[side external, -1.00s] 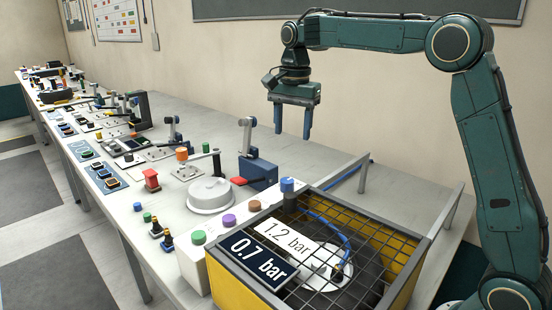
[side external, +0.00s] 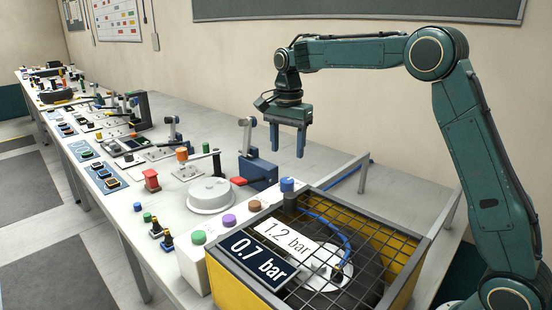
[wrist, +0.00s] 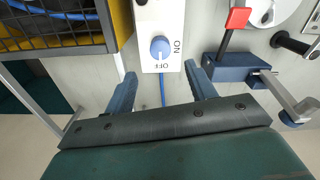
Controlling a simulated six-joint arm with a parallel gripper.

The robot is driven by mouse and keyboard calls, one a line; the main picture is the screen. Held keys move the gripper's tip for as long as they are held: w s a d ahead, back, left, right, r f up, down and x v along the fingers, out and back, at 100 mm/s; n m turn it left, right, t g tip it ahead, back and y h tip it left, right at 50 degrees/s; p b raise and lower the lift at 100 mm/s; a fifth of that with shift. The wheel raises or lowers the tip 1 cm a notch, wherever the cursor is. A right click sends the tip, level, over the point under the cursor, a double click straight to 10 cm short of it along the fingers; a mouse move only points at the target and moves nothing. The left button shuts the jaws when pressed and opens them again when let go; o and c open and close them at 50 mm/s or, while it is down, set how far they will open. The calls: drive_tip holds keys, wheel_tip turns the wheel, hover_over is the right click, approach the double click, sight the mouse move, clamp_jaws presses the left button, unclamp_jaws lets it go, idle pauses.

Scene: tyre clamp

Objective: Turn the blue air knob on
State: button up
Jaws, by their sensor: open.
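The blue air knob (side external: 287,185) stands on the far end of the pale control box, beside the caged wheel. The wrist view shows the knob (wrist: 160,47) from above, with ON lettered to its right and OFF just below it. A pale mark on the knob seems to face OFF. My gripper (side external: 287,153) is open and empty, pointing down above the knob and apart from it. In the wrist view its two blue fingers (wrist: 160,70) are spread to either side, with the knob ahead of the gap between them.
A blue clamp with an upright lever (side external: 259,172) and a red handle (wrist: 238,17) are close by. A blue hose (wrist: 162,90) runs from the box.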

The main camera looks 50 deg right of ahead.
sight(287, 181)
wheel_tip(287, 181, down, 10)
drive_tip(key=shift+r, duration=0.1)
idle(0.4)
drive_tip(key=c, duration=1)
